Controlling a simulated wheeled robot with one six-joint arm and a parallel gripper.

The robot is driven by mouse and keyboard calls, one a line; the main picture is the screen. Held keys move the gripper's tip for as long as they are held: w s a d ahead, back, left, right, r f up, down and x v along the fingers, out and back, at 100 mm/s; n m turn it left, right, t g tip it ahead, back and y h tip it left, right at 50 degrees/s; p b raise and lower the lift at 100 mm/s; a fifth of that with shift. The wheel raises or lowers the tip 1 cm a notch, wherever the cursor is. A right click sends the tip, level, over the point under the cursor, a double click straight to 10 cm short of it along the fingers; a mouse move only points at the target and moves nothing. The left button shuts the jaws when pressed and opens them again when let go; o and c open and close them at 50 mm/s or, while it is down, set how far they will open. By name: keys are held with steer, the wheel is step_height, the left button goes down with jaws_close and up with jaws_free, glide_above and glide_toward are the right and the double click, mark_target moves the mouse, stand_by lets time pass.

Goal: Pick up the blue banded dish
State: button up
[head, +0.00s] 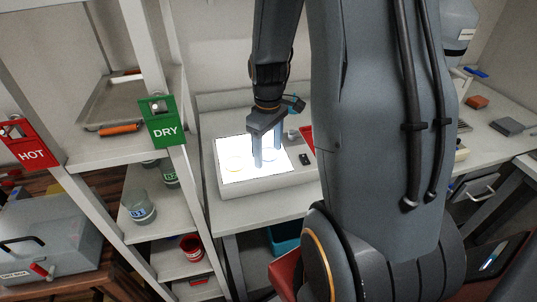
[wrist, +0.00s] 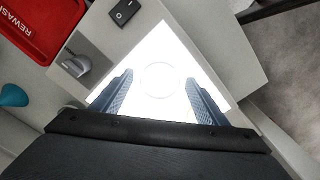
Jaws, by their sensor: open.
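My gripper (head: 267,156) is open and points down over a bright light panel (head: 224,177). In the wrist view my gripper (wrist: 159,90) has its two fingers apart, with a faint, clear round dish (wrist: 160,79) showing between and just beyond the fingertips. I cannot make out a blue band on this dish against the glare. In the head view a second round dish (head: 234,163) with a yellowish rim lies on the left of the panel. The dish under my gripper is partly hidden by the fingers there.
A black switch (wrist: 124,12) and a grey metal block (wrist: 74,63) stand beside the panel. A red tray (wrist: 38,25) marked REWASH lies beyond them. The shelf rack at left carries a red HOT sign (head: 29,144) and a green DRY sign (head: 163,123).

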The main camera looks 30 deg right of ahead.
steer(key=shift+f, duration=0.15)
steer(key=c, duration=1.1)
steer(key=shift+c, duration=0.2)
